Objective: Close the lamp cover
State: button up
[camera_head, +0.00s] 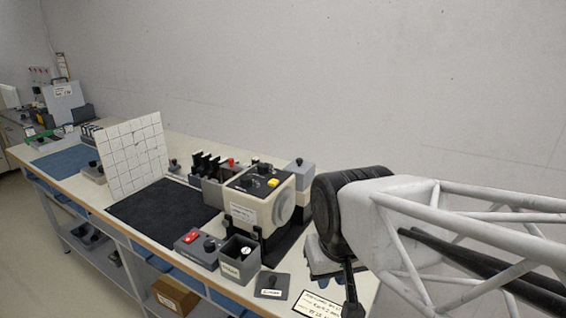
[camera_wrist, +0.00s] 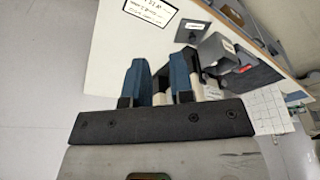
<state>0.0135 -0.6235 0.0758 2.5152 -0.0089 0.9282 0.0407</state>
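No part is clearly marked as the lamp cover. The likeliest lamp unit is a beige box (camera_head: 262,198) with a round grey disc (camera_head: 285,208) on its right side and a yellow button on top. I cannot tell whether any cover on it is open. A flat grey plate with a black knob (camera_head: 271,285) lies in front; it also shows in the wrist view (camera_wrist: 193,34). My gripper (camera_wrist: 160,62) has its two blue fingers apart with nothing seen held between them. It is near the bench's right end; in the head view my arm hides part of this area.
An open grey box (camera_head: 240,263) and a grey control box with a red switch (camera_head: 198,248) stand in front of the beige unit. A white grid board (camera_head: 134,158) stands upright behind a black mat (camera_head: 160,208). A label card (camera_head: 317,305) lies at the bench's right end.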

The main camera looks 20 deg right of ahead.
jog(key=w+d+r+m, duration=0.1)
jog(key=w+r, duration=0.1)
jog(key=w, duration=0.3)
jog(key=w+d+r+m+t, duration=0.1)
jog(key=w+m, duration=0.1)
jog(key=w, duration=0.4)
jog(key=w+d+r+m+t, duration=0.1)
jog(key=w+d+r+m, duration=0.1)
jog(key=w, duration=0.3)
jog(key=shift+w+d+r, duration=0.1)
jog(key=shift+w+r, duration=0.1)
jog(key=shift+r, duration=0.1)
grip_shut()
jog(key=w+d+r+m+t, duration=0.1)
jog(key=w+d+m, duration=0.1)
jog(key=w, duration=0.5)
jog(key=w+d+r+m+t+h, duration=0.1)
jog(key=w+d+r+m, duration=0.1)
jog(key=w, duration=0.6)
jog(key=d+m, duration=0.1)
jog(key=d, duration=0.1)
jog(key=shift+d+t, duration=0.3)
jog(key=shift+r, duration=0.1)
